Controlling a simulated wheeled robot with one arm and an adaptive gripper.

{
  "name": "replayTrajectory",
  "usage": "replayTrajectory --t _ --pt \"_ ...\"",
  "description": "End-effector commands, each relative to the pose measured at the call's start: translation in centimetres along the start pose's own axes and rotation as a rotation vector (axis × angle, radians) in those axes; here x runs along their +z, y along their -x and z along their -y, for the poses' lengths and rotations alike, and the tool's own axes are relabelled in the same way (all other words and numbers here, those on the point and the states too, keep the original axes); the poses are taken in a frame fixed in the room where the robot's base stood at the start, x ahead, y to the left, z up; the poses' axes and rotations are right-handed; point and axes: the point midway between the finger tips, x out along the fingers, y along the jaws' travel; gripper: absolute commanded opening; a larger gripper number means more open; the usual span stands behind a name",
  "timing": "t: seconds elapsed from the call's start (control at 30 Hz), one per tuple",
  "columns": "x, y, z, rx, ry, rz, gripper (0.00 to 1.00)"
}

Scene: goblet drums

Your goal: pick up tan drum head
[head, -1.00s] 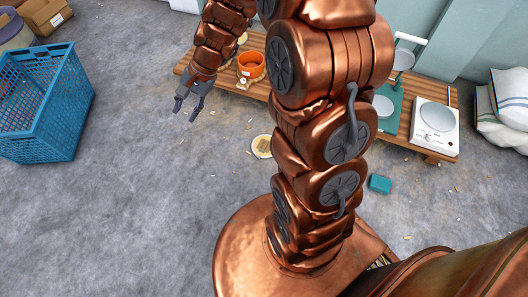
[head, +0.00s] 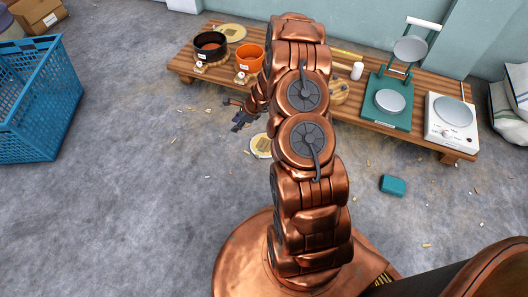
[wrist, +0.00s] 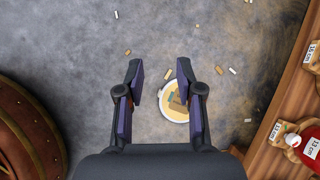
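A round cream-tan disc with a pale rim and a darker patch (head: 257,147) lies flat on the floor in front of the bench, partly behind my arm in the head view. In the wrist view this disc (wrist: 172,105) shows beyond and below my gripper (wrist: 159,66), its right side partly covered by the right finger. A second tan disc (head: 232,31) lies on the bench at the back. I cannot tell for sure which is the tan drum head. My gripper (head: 238,122) is open and empty, above the floor to the left of the floor disc.
A blue crate (head: 35,100) stands left. A teal block (head: 392,185) and small scraps lie on the floor.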

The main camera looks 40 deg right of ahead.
Motion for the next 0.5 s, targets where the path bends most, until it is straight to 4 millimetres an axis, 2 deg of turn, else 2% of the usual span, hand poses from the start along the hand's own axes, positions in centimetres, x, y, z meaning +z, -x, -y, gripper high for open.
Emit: replayTrajectory --t 0.03,0.2,0.33,0.5 --pt "-3.3 -2.6 -0.2 -0.009 -0.063 -0.024 0.36" --pt "-11.2 -7.1 -0.5 -0.047 -0.253 -0.092 0.36" --pt "-15.8 -9.4 -1.2 -0.065 -0.359 -0.138 0.36" --pt "-18.6 -10.6 -1.7 -0.081 -0.429 -0.167 0.36"
